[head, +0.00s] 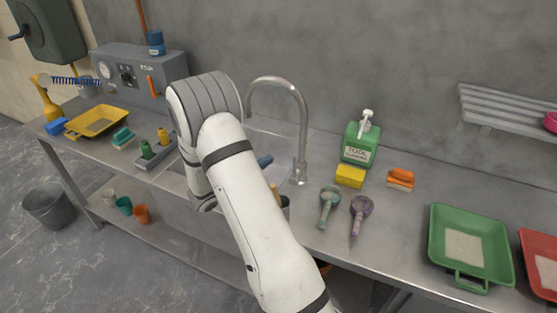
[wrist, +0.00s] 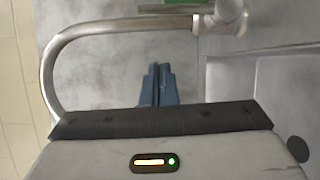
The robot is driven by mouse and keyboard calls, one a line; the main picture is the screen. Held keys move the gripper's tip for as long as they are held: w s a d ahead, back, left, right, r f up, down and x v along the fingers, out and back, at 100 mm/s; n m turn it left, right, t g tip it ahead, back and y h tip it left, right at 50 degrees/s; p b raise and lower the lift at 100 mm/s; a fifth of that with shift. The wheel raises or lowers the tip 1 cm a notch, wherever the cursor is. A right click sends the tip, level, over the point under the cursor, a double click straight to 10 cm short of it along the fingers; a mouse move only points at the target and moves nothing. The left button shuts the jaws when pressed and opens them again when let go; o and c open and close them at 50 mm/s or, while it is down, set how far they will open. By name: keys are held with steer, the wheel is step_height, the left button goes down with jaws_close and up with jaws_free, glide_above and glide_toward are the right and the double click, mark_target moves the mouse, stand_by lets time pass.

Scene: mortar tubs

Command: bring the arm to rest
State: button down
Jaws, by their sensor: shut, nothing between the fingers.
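My arm reaches up from the bottom of the head view and bends over the sink in the steel counter. My gripper (wrist: 158,84) shows in the wrist view as two blue fingers pressed together, with nothing between them.
Right of the tap are a green soap bottle (head: 361,141), a yellow sponge (head: 350,176), an orange brush (head: 400,178) and two scoops (head: 328,205). A green tray (head: 492,272) lies further right. At left are a grey machine (head: 125,58) and a yellow tray (head: 119,119).

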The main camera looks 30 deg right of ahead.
steer(key=s+a, duration=0.1)
steer(key=a, duration=0.5)
steer(key=w+a+r+m+t+y, duration=0.1)
steer(key=w+a+r+t+y, duration=0.3)
steer(key=w+r+t+y, duration=0.3)
steer(key=s+a+r+t+y, duration=0.2)
steer(key=s+a+r+y, duration=0.15)
steer(key=a+y, duration=0.55)
steer(key=s+d+r+m+g+y, duration=0.1)
steer(key=s+g, duration=0.7)
steer(key=s, duration=1.9)
steer(key=shift+s+g+y+b, duration=0.3)
steer(key=shift+g+y+b, duration=0.1)
steer(key=shift+y, duration=0.1)
